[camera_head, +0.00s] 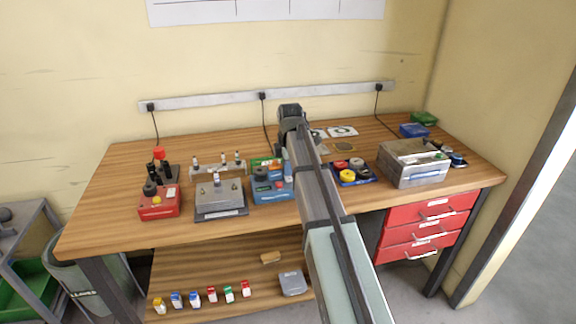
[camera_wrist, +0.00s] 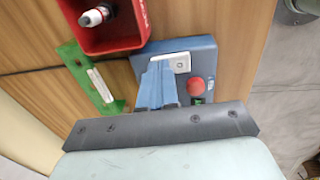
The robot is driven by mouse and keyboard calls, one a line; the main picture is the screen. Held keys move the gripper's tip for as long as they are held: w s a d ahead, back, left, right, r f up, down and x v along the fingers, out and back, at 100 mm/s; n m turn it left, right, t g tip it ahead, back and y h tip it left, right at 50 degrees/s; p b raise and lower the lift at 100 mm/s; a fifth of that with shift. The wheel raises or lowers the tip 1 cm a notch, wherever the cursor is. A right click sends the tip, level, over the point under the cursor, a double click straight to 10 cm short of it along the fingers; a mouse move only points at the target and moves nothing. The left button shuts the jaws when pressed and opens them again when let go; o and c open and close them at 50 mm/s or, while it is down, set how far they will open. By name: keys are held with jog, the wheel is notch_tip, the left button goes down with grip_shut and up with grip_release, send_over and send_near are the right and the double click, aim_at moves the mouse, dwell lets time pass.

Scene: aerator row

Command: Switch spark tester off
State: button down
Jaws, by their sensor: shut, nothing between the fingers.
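The blue box (camera_head: 273,190) stands on the bench left of my arm and seems to be the spark tester; I read no name on it. In the wrist view the blue box (camera_wrist: 210,65) carries a pale plate (camera_wrist: 183,62), a red knob (camera_wrist: 195,86) and a small green part (camera_wrist: 197,100). My gripper (camera_wrist: 158,68) has its blue fingers shut and empty over the box, with the tips close beside the pale plate. Touch cannot be told. In the head view my gripper (camera_head: 287,158) is partly hidden by my arm. The switch position is not readable.
A red open container (camera_wrist: 108,25) with a white plug and a green piece (camera_wrist: 88,78) lie close to my fingers. A grey device (camera_head: 220,198) and a red device (camera_head: 158,204) stand to the left. A coloured-pot tray (camera_head: 358,181) and metal case (camera_head: 412,165) stand right.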

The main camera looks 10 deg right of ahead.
jog(key=shift+w+f, duration=0.1)
jog(key=shift+f, duration=0.1)
dwell(0.3)
jog(key=shift+s, duration=0.2)
jog(key=shift+s+r, duration=0.1)
jog(key=shift+s, duration=0.55)
jog(key=shift+r, duration=0.15)
notch_tip(320, 180, up, 14)
jog(key=s, duration=0.2)
dwell(0.4)
jog(key=shift+w, duration=0.1)
